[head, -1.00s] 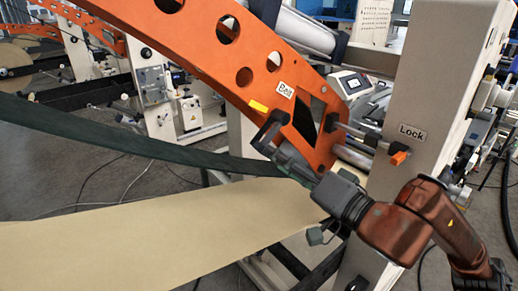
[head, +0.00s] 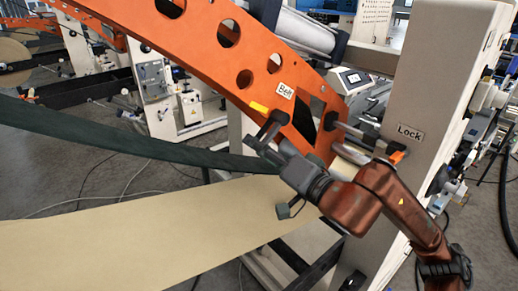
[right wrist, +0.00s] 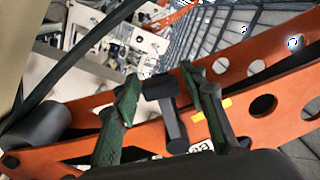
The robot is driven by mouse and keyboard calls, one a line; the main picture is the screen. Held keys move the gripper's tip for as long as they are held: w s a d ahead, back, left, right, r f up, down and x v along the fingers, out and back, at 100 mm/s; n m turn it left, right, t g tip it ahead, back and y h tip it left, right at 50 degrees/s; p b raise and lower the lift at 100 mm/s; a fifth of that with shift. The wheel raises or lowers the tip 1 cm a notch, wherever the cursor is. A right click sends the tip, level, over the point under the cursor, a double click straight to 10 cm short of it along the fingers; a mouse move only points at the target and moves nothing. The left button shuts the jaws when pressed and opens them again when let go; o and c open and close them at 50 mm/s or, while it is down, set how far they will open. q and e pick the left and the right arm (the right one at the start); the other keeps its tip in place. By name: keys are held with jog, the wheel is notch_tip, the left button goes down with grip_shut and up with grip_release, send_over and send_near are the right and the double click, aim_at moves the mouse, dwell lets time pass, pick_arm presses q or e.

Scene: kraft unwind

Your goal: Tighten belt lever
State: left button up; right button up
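The belt lever (head: 277,119) is a dark handle on the orange frame arm, below the "Belt" label (head: 285,91) and beside a yellow mark (head: 259,107). In the right wrist view the lever (right wrist: 172,125) is a dark grey bar with a wider end. My right gripper (head: 268,139) is at the lever, coming from the lower right. In the wrist view its two dark green fingers (right wrist: 160,80) stand apart, one on each side of the lever, with gaps visible. Exact contact cannot be told. My left gripper is not in view.
The orange frame arm (head: 205,42) has round holes and slants across the scene. A lock lever with an orange tip (head: 397,156) is on the pale column (head: 440,75) at right. A dark belt (head: 110,132) and a wide kraft paper web (head: 120,240) lie to the left.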

grip_shut()
dwell(0.3)
jog(key=shift+s+a+r+m+b, duration=0.25)
jog(key=shift+m+b, duration=0.25)
jog(key=shift+b, duration=0.3)
jog(key=shift+s+a+r+m+b, duration=0.15)
jog(key=shift+a+r+m+b, duration=0.2)
jog(key=shift+r+m+b, duration=0.55)
jog(key=shift+s+a+r+m+b, duration=0.15)
jog(key=shift+r+m+b, duration=0.55)
jog(key=shift+m, duration=0.35)
jog(key=shift+s+a+r+m+b, duration=0.1)
jog(key=shift+r+m+b, duration=0.4)
jog(key=shift+r+m, duration=0.4)
jog(key=shift+f, duration=0.1)
